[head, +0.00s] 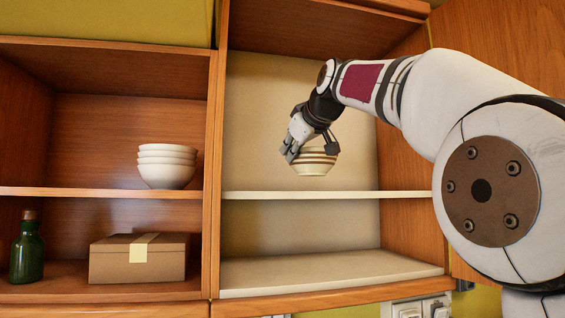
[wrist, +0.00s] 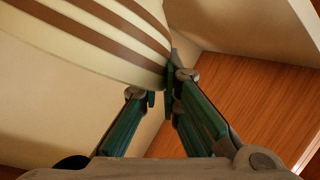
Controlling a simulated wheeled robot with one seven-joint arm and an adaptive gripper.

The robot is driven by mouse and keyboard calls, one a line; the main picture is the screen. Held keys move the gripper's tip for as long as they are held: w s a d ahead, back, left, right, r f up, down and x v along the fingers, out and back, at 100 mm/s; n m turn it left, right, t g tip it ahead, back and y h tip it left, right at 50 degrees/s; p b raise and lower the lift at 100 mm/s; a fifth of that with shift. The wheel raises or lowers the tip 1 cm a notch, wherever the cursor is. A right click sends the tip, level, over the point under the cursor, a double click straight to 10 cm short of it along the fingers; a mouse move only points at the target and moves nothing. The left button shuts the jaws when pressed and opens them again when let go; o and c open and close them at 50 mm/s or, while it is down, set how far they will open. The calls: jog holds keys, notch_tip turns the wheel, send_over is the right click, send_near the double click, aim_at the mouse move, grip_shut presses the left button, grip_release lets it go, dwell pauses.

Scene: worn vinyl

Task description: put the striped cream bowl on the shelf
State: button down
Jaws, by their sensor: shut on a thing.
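The striped cream bowl (head: 315,163) has brown bands and hangs upright in the right-hand cupboard opening in the head view. My gripper (head: 296,146) is shut on its left rim and wall. The bowl's underside is a little above the cream shelf (head: 330,195), with a small gap showing. In the wrist view the bowl (wrist: 95,38) fills the upper left, and my gripper (wrist: 162,92) has its fingertips together at the bowl's edge.
The shelf around the bowl is bare. A wooden divider (head: 213,170) stands to its left. The left-hand cupboard holds stacked white bowls (head: 166,168), a cardboard box (head: 138,260) and a green bottle (head: 27,252). The cupboard floor (head: 330,272) below the shelf is empty.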

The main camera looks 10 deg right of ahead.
aim_at(300, 172)
jog(key=shift+w+d+p, duration=0.15)
jog(key=shift+w+d, duration=0.3)
jog(key=shift+d, duration=0.2)
jog(key=shift+w+d+p, duration=0.15)
jog(key=shift+w+d, duration=0.25)
jog(key=shift+d, duration=0.2)
jog(key=shift+f+p, duration=0.5)
jog(key=shift+f, duration=1.35)
jog(key=shift+f, duration=0.1)
jog(key=c, duration=1.8)
grip_release()
jog(key=shift+f, duration=0.1)
jog(key=shift+s+r, duration=0.1)
jog(key=shift+r, duration=0.15)
jog(key=b+v, duration=0.2)
jog(key=v, duration=0.9)
jog(key=shift+s, duration=0.35)
